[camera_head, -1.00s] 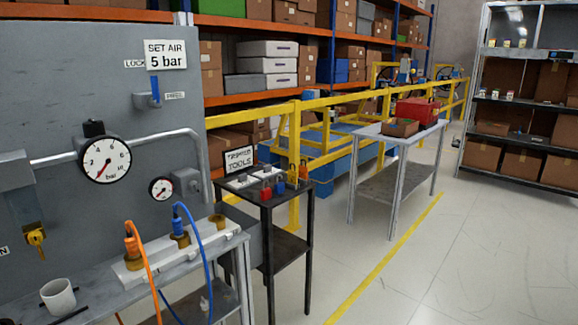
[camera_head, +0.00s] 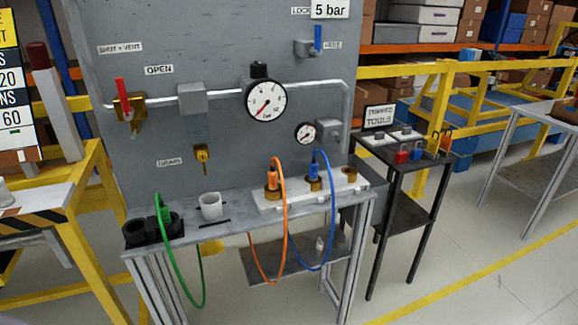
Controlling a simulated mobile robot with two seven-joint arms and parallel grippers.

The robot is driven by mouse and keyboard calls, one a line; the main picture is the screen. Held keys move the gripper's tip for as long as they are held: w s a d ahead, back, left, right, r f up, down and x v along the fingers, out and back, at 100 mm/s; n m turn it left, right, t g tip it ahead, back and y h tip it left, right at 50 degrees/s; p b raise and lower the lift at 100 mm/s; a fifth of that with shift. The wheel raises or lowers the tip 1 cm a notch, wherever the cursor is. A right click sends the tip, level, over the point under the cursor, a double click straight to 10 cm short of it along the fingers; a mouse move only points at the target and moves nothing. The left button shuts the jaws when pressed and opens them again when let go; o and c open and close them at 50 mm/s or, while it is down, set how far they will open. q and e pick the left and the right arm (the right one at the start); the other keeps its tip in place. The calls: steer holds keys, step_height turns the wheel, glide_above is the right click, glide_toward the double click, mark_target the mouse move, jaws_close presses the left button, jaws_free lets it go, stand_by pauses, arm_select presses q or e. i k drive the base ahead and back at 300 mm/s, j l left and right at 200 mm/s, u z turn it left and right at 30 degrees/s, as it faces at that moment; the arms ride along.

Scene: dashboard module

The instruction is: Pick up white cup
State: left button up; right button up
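The white cup (camera_head: 211,206) stands upright on the narrow grey bench (camera_head: 232,233) in front of the grey panel. It sits between a black holder (camera_head: 150,228) with a green hose plug on its left and the white block (camera_head: 310,191) with orange and blue plugs on its right. Dark bars lie on the bench beside the cup. Neither of my grippers shows in the head view.
The panel behind carries a large gauge (camera_head: 266,100), a small gauge (camera_head: 305,133) and a red lever (camera_head: 124,98). Green (camera_head: 178,262), orange and blue hoses hang over the bench's front edge. A black tool stand (camera_head: 403,185) is at right. Open floor lies right front.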

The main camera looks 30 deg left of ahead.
mark_target(211, 202)
steer(key=u, duration=1.35)
